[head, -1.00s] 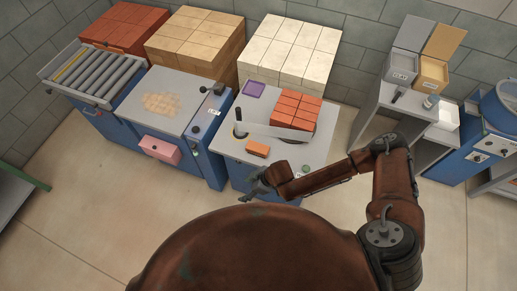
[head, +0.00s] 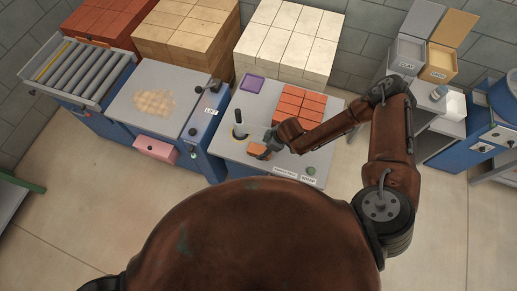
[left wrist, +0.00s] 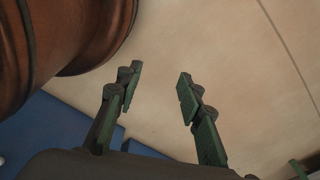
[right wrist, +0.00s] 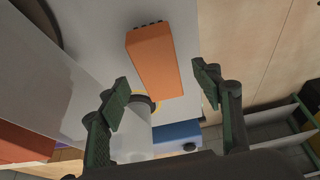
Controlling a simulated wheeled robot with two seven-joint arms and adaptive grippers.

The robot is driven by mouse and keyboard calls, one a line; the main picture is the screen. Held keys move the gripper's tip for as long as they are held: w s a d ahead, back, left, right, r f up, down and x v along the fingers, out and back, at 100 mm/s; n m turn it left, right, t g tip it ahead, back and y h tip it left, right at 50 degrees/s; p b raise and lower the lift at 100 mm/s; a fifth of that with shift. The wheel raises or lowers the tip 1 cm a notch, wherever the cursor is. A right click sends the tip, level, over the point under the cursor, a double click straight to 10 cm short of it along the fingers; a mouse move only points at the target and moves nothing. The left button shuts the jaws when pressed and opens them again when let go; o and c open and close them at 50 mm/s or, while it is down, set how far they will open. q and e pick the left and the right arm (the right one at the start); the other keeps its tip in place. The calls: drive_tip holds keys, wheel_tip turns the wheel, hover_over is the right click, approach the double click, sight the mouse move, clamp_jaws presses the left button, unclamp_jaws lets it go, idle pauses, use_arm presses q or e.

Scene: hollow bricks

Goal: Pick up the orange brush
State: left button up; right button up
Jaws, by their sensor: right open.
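The orange brush (head: 257,151) lies on the grey table top, near its front-left part. In the right wrist view the orange brush (right wrist: 160,62) shows as an orange block with dark bristle tips at its upper end. My right gripper (head: 268,145) is at the brush and partly covers it in the head view. In the right wrist view the fingers of my right gripper (right wrist: 162,88) are apart, with the brush seen in the gap and beyond the tips; I see no grip on it. My left gripper (left wrist: 158,82) is open and empty over the floor.
A stack of red bricks (head: 300,104) stands behind my right gripper. A dark upright handle (head: 239,131) stands left of it. A purple tray (head: 252,83) lies at the back. A green button (head: 310,171) sits at the front right. White blocks (head: 285,45) are stacked behind the table.

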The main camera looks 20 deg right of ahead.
sight(261, 150)
drive_tip(key=x, duration=0.3)
drive_tip(key=shift+x, duration=1)
drive_tip(key=shift+w+f, duration=0.1)
drive_tip(key=shift+f, duration=0.05)
drive_tip(key=shift+f+p, duration=0.15)
drive_tip(key=shift+p, duration=0.15)
drive_tip(key=shift+f, duration=0.1)
drive_tip(key=shift+c, duration=0.8)
use_arm(q)
drive_tip(key=shift+s+r, duration=0.3)
drive_tip(key=shift+s, duration=0.05)
use_arm(e)
drive_tip(key=c, duration=1.2)
use_arm(q)
drive_tip(key=shift+f, duration=0.15)
use_arm(e)
drive_tip(key=shift+o, duration=0.2)
drive_tip(key=shift+w+a+r, duration=0.1)
drive_tip(key=shift+r, duration=0.1)
